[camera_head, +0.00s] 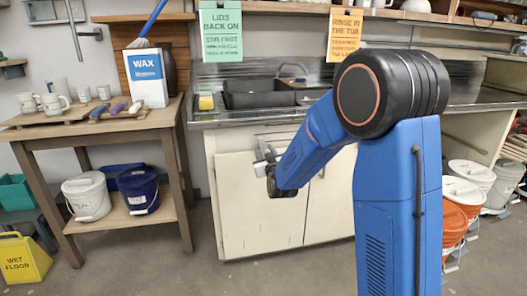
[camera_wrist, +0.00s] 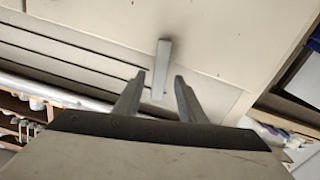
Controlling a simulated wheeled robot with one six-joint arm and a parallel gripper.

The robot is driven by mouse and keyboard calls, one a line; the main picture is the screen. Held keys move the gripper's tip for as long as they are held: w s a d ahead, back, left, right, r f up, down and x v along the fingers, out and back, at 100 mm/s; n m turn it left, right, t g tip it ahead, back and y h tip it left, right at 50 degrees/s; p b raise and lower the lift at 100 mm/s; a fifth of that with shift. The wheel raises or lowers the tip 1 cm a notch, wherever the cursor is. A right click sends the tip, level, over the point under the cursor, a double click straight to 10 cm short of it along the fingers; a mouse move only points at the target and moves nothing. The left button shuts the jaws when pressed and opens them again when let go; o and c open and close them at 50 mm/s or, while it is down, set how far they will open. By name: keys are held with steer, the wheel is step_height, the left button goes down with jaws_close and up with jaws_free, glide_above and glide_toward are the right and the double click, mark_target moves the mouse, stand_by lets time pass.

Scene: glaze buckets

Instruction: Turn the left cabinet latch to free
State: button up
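The left cabinet latch (camera_wrist: 162,63) is a short pale grey bar in the wrist view, against the cream cabinet front. Its lower part reaches between the two fingertips of my gripper (camera_wrist: 160,77), with a gap visible on each side. My gripper is open, and I cannot tell how deep the latch lies between the fingers. In the head view my gripper (camera_head: 262,162) is at the upper part of the left cabinet door (camera_head: 238,215), below the sink. There the gripper and arm hide most of the latch. The left door looks closed.
The right cabinet door (camera_head: 325,215) is partly behind my arm. The sink counter (camera_head: 230,121) overhangs the doors. A wooden table (camera_head: 150,122) with a wax box (camera_head: 146,78) stands left, buckets on its shelf. White and orange buckets (camera_head: 462,193) stand right. Floor before the left door is clear.

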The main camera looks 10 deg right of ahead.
steer(key=shift+w, duration=0.75)
steer(key=shift+c, duration=0.3)
jaws_close()
